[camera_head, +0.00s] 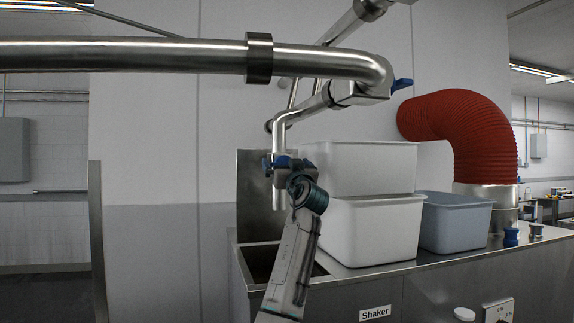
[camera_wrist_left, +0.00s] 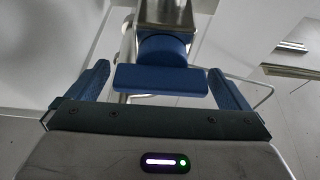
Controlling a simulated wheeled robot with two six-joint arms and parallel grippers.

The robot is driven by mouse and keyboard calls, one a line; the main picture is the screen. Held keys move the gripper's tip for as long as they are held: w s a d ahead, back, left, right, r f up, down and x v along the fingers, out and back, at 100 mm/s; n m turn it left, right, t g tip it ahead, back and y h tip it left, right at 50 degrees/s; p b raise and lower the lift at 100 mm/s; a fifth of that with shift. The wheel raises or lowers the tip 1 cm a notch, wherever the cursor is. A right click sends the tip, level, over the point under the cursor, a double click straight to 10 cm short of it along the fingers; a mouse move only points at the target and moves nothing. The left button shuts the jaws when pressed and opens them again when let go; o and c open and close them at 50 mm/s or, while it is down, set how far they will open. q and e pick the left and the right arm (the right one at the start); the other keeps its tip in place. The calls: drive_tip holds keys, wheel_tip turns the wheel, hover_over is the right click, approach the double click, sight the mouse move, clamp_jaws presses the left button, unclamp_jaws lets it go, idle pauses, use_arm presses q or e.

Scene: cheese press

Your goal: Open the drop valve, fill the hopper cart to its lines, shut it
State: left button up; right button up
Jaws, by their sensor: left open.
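A steel drop pipe (camera_head: 279,198) comes down over the counter's basin in the head view. My left gripper (camera_head: 286,166) is up against its lower end, and its blue parts blend there with blue valve parts. In the left wrist view a blue valve handle (camera_wrist_left: 160,80), a flat crossbar on a round hub, lies between the two spread blue fingers of my left gripper (camera_wrist_left: 158,68). Gaps show on both sides of the bar, so the gripper is open around it, not clamped. I cannot make out the hopper cart or its fill lines. My right gripper is not in view.
Stacked white tubs (camera_head: 368,232) stand close right of my left arm, then a grey-blue tub (camera_head: 455,222). A red duct (camera_head: 470,125) rises behind. A large pipe (camera_head: 120,53) crosses above.

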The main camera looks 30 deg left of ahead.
use_arm(q)
drive_tip(key=c, duration=0.9)
drive_tip(key=shift+a+m+t+h, duration=0.1)
drive_tip(key=shift+m+t+h, duration=0.2)
drive_tip(key=shift+m, duration=0.2)
drive_tip(key=shift+s+m+t, duration=0.1)
drive_tip(key=shift+m+t, duration=0.2)
drive_tip(key=shift+m, duration=0.5)
drive_tip(key=m+t+h+p, duration=0.1)
drive_tip(key=m+h, duration=0.1)
drive_tip(key=m, duration=0.1)
drive_tip(key=shift+m+t+h+p, duration=0.4)
drive_tip(key=shift+m+h+p, duration=0.25)
drive_tip(key=shift+m, duration=1.05)
drive_tip(key=shift+m+h, duration=0.25)
drive_tip(key=shift+m, duration=0.15)
